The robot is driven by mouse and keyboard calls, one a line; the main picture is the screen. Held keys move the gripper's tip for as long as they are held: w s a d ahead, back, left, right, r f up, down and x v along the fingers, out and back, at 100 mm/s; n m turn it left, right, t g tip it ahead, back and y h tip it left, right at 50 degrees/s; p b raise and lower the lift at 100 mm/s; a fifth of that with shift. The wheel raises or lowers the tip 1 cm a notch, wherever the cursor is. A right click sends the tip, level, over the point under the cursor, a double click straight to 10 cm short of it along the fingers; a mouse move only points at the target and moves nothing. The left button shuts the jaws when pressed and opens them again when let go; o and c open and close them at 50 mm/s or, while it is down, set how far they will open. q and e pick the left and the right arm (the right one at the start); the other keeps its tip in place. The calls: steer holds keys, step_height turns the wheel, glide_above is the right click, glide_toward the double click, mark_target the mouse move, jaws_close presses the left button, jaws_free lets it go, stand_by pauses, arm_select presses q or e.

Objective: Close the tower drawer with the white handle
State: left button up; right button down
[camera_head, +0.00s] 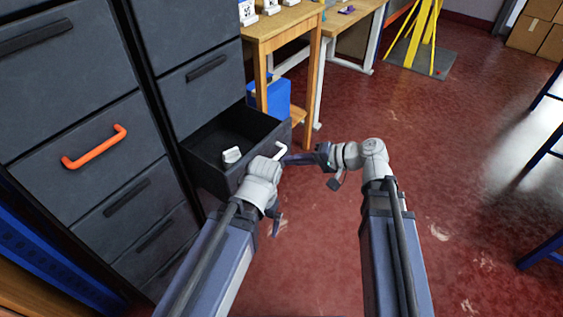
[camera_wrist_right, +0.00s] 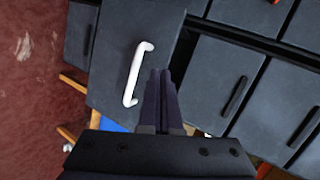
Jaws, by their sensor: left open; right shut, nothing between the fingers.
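The dark grey tower drawer (camera_head: 214,173) is pulled open, and its inside shows. A small white object (camera_head: 231,155) lies in it. Its white handle (camera_head: 281,151) is on the drawer front, partly hidden by my arms in the head view. The handle (camera_wrist_right: 135,74) shows whole in the right wrist view, on the dark drawer front (camera_wrist_right: 108,55). My right gripper (camera_head: 290,160) is shut and empty, its fingertips close beside the handle; I cannot tell if they touch the front. My left gripper (camera_head: 275,222) is open and empty, low in front of the drawer.
Another drawer with an orange handle (camera_head: 95,146) is shut at the left. Several shut drawers have black handles. A wooden table (camera_head: 283,22) and a blue bin (camera_head: 280,95) stand behind the open drawer. The red floor (camera_head: 440,190) at the right is mostly clear.

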steer(key=w+d+f+m+t+y+b, duration=0.2)
steer(key=w+d+f+m+t+b, duration=0.4)
steer(key=b, duration=0.7)
steer(key=n, duration=0.2)
glide_toward(275, 139)
steer(key=shift+y, duration=0.3)
steer(key=x, duration=0.7)
steer(key=x, duration=2.1)
steer(key=shift+w+a, duration=0.1)
steer(key=shift+w, duration=0.1)
